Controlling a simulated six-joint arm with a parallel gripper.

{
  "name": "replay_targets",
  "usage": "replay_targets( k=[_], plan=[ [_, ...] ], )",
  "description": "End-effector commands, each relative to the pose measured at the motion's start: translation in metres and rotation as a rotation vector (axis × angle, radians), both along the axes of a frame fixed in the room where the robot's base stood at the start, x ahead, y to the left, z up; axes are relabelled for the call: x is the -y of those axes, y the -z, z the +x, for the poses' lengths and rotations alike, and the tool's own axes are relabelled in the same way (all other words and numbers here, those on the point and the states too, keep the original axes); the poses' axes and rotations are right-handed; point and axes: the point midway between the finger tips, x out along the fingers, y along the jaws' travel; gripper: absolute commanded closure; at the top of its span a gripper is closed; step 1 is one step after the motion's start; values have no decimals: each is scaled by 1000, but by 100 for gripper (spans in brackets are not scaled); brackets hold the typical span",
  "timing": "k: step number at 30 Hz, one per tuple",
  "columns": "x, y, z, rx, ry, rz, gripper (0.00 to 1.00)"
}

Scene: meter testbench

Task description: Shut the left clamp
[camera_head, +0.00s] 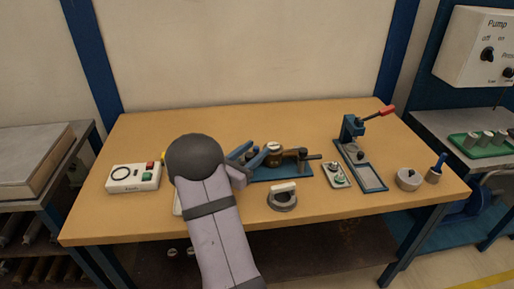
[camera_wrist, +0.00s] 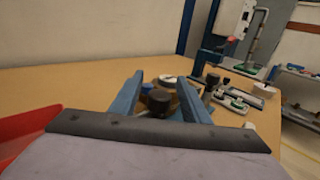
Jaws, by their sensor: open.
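The clamp fixture has a blue base (camera_head: 268,174) and a brownish meter body (camera_head: 290,153) with a pale round top (camera_head: 274,147). A dark-tipped clamp (camera_head: 303,155) stands at its right side. My gripper (camera_head: 253,150) is over the fixture's left side, with its blue fingers apart. In the wrist view my gripper (camera_wrist: 160,80) is open. A dark round knob (camera_wrist: 158,102), likely of the left clamp, shows between the fingers. I cannot tell whether the fingers touch it. My arm and fingers hide most of the left clamp in the head view.
A white button box (camera_head: 133,178) sits at the left. A grey ring-shaped piece with a white block (camera_head: 283,197) lies in front of the fixture. A small tray (camera_head: 336,176) and a red-handled press (camera_head: 361,150) stand to the right. A red container (camera_wrist: 25,130) shows in the wrist view.

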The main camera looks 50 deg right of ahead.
Motion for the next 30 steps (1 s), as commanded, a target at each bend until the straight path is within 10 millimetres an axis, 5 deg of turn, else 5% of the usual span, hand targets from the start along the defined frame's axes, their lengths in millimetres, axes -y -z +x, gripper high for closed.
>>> replay_targets(
  k=[15,21,30],
  plan=[
    [16,0,0,-1,-1,1,58],
    [16,0,0,-1,-1,1,99],
    [16,1,0,0,22,1,99]
  ],
)
